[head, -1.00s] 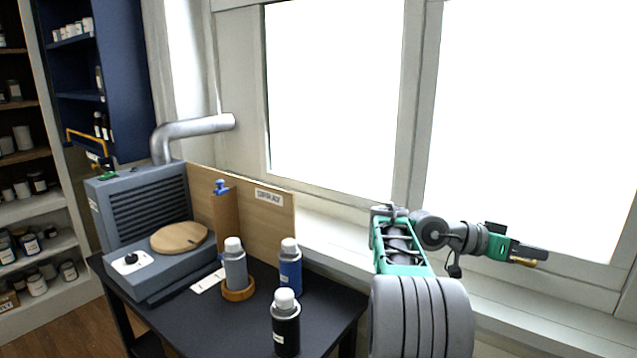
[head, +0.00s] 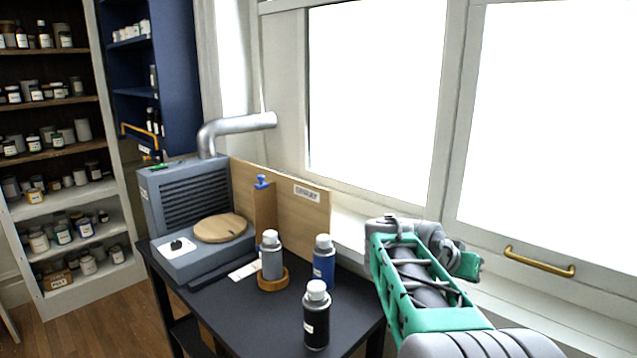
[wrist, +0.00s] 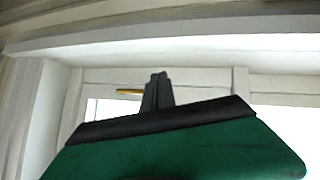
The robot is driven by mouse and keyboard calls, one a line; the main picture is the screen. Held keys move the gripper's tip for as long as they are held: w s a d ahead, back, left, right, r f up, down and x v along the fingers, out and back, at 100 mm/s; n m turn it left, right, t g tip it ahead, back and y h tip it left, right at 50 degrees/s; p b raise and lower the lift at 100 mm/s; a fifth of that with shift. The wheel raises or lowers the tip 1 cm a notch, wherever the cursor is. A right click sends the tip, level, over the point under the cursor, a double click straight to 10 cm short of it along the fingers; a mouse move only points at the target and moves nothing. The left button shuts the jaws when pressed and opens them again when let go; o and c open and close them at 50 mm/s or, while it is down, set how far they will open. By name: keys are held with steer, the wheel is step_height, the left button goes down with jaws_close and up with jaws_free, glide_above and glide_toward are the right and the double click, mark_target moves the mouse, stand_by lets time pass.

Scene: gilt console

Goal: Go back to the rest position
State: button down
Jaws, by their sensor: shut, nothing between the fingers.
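My gripper (wrist: 157,92) shows in the wrist view as dark fingers shut together, with nothing between them. Beyond it are the white window frame and a brass handle. In the head view my green and grey arm is folded at the lower right, in front of the window and to the right of the black table (head: 262,330). The gripper's fingers are hidden behind the arm there.
On the table stand a grey bottle (head: 272,262) in a wooden ring, a blue bottle (head: 323,268), a black bottle (head: 316,322) and a grey spray booth (head: 190,205) with a round wooden disc (head: 220,228). A brass window handle (head: 540,262) is at right. Shelves (head: 60,150) stand at left.

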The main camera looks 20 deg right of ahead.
steer(key=w+a+f+n+t+y, duration=0.1)
steer(key=a+f+n+y, duration=0.1)
steer(key=a, duration=0.5)
steer(key=w+a+f+n+t+y, duration=0.1)
steer(key=a+f+n+y, duration=0.1)
steer(key=a, duration=0.5)
steer(key=s+a+f+n+y, duration=0.2)
steer(key=s+a+f, duration=0.1)
steer(key=a, duration=0.5)
steer(key=s+a+f+n+y, duration=0.2)
steer(key=s+a+f+n, duration=0.1)
steer(key=a, duration=0.5)
steer(key=s+a+f+n+y, duration=0.2)
steer(key=s+a, duration=0.3)
steer(key=a, duration=0.3)
steer(key=shift+f+n+g+p, duration=0.35)
steer(key=shift+f+n, duration=0.1)
steer(key=shift+n, duration=0.25)
